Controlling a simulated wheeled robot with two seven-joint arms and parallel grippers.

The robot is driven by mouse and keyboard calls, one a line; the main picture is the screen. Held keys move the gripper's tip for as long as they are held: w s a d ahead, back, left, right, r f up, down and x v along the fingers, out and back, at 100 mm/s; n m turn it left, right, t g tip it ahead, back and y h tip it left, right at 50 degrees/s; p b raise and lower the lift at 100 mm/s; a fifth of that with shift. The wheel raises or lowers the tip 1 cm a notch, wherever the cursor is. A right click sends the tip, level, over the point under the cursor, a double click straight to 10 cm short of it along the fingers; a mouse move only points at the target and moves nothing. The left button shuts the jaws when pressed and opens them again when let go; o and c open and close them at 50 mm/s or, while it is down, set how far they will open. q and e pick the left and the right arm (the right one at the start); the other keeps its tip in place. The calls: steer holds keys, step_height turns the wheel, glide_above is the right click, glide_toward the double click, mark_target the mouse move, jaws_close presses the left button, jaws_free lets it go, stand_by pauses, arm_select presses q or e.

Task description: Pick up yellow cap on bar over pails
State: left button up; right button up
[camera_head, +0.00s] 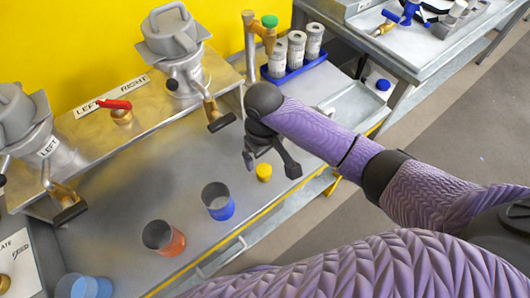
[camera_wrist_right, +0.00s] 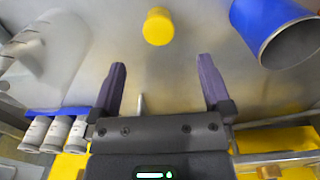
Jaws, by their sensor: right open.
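My right gripper (camera_head: 271,163) is open and empty above the worktop, close to the cap. In the right wrist view the cap (camera_wrist_right: 158,26) lies ahead of the spread fingers (camera_wrist_right: 161,65), near the top edge and roughly between their lines, apart from both. The blue pail (camera_wrist_right: 275,30) is at the upper right there. A red pail (camera_head: 163,239) and another blue pail (camera_head: 84,287) stand further left. My left gripper is not in view.
A blue rack (camera_head: 296,72) with several grey cylinders and a tap post (camera_head: 250,50) stand behind my right gripper. A clear tray (camera_head: 355,106) lies to the right. Two drum units stand on the raised shelf (camera_head: 140,125) at left. The worktop between shelf and pails is clear.

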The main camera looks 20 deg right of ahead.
mark_target(264, 170)
steer(key=f+b, duration=0.4)
steer(key=f, duration=0.4)
steer(key=shift+w, duration=0.2)
steer(key=shift+f, duration=0.35)
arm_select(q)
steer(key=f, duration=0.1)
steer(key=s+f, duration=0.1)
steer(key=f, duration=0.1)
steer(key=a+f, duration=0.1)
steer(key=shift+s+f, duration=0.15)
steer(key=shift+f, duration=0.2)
arm_select(e)
steer(key=shift+r, duration=0.1)
steer(key=shift+c, duration=0.4)
steer(key=c, duration=1.2)
